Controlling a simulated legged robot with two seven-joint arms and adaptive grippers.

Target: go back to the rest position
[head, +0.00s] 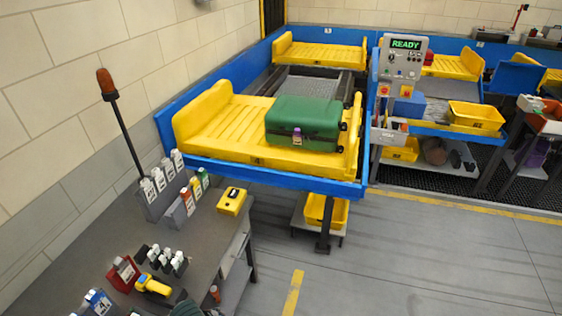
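Neither of my grippers shows in the head view, and no part of my arms can be made out. A green suitcase (304,118) lies flat on a yellow slatted tray (215,120) with raised ends. A small tag hangs on the suitcase's near side. The tray rests on the blue-framed conveyor (270,177). A control panel (404,62) to the right of the tray has a screen reading "READY".
A grey desk (205,240) at the lower left holds a yellow-and-black box (231,201), a yellow handheld device (152,285) and several small holders. A lamp pole (122,120) stands behind it. Yellow bins (475,116) sit at the right. The grey floor (420,260) at the lower right is clear.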

